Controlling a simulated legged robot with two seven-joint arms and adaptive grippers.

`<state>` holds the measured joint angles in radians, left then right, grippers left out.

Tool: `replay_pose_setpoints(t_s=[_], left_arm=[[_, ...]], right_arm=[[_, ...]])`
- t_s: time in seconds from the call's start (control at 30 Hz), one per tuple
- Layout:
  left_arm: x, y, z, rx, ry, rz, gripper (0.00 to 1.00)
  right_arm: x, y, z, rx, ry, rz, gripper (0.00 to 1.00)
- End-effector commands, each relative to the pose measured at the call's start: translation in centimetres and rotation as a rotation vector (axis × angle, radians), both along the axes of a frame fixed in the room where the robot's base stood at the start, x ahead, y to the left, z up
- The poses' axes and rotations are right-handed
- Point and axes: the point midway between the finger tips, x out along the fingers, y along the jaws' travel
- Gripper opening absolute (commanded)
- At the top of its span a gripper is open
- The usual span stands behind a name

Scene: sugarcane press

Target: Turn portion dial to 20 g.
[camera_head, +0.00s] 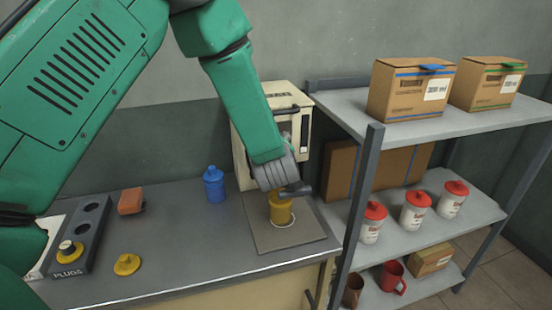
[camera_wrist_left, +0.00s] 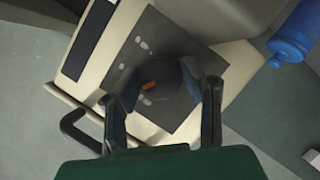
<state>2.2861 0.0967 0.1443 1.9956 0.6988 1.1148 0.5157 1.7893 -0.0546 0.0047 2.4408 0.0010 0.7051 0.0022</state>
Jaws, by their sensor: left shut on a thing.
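The cream machine (camera_head: 243,165) stands against the wall at the back of the counter; my green left arm covers much of its front. In the left wrist view its dark panel (camera_wrist_left: 150,25) carries several small pale marks, too blurred to read. The dark round portion dial (camera_wrist_left: 165,78) sits on that panel, with an orange pointer mark (camera_wrist_left: 148,85). My left gripper (camera_wrist_left: 160,97) has its fingers on both sides of the dial and is shut on it. In the head view my left gripper (camera_head: 285,185) hides the dial. My right gripper is not in view.
A yellow cup (camera_head: 279,212) stands on a mat (camera_head: 262,238) below my gripper. A blue bottle (camera_head: 214,186) stands left of the machine. A metal shelf (camera_head: 375,160) with boxes and red-lidded jars is close on the right. The counter's front middle is clear.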

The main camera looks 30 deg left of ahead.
Motion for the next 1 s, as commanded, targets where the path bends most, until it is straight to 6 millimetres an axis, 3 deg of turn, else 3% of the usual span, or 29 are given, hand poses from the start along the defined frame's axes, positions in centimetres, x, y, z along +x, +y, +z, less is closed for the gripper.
replay_pose_setpoints(t_s=[0.03, 0.5, 0.73, 1.0], left_arm=[[-0.2, -0.1, -1.1, -0.037, -0.023, -0.004, 0.07], [-0.1, -0.1, -1.0, -0.286, -0.317, -0.002, 0.07], [-0.1, -0.1, -0.8, -0.354, -0.396, -0.002, 0.07], [-0.1, 0.0, -0.6, -0.385, -0.434, 0.0, 0.07]], right_arm=[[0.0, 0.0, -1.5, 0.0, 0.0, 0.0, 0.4], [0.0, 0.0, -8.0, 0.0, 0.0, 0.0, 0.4], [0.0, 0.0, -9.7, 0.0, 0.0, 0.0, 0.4], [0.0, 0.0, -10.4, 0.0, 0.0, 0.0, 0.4]])
